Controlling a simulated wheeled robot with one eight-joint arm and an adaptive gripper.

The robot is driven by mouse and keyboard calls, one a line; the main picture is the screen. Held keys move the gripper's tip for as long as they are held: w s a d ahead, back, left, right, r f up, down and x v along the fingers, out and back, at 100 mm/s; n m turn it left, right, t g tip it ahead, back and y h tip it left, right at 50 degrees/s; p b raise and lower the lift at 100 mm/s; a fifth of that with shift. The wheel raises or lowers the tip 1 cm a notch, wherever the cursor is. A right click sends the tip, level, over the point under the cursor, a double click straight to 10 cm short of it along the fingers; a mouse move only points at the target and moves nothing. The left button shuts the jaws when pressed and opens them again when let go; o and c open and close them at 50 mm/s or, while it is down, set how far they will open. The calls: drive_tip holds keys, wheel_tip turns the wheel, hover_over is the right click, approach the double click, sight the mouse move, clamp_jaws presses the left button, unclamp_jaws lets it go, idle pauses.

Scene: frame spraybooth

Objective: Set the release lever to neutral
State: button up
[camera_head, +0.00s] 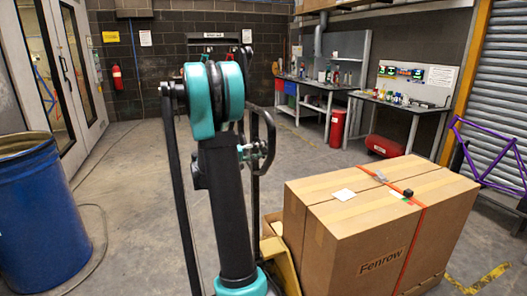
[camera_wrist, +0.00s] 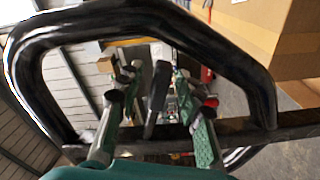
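The black looped handle (camera_head: 270,132) of the yellow pallet truck (camera_head: 283,265) stands upright beside my arm in the head view. In the wrist view the thick black handle loop (camera_wrist: 262,85) arches across the picture, with a crossbar low down. A dark, narrow lever (camera_wrist: 157,88) shows inside the loop; I take it as the release lever. My gripper (camera_wrist: 158,112) is open, with one finger on each side of the lever and visible gaps between. In the head view my gripper (camera_head: 250,152) is partly hidden at the handle. The lever's setting cannot be told.
A large cardboard box (camera_head: 375,262) with an orange strap stands right of the handle, close to it. A blue drum (camera_head: 40,225) is at left, a purple bicycle frame (camera_head: 487,150) at right. Workbenches (camera_head: 400,103) line the back. The floor (camera_head: 130,205) between drum and arm is mostly clear.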

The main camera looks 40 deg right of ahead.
clamp_jaws()
drive_tip(key=shift+s+r+n, duration=0.1)
drive_tip(key=shift+r+n, duration=0.5)
drive_tip(key=shift+n, duration=0.4)
drive_tip(key=shift+s+r+n, duration=0.1)
drive_tip(key=shift+r+n, duration=0.5)
drive_tip(key=shift+n, duration=0.4)
drive_tip(key=shift+o, duration=0.3)
unclamp_jaws()
drive_tip(key=w+a, duration=0.1)
drive_tip(key=a, duration=1.1)
drive_tip(key=shift+w, duration=0.4)
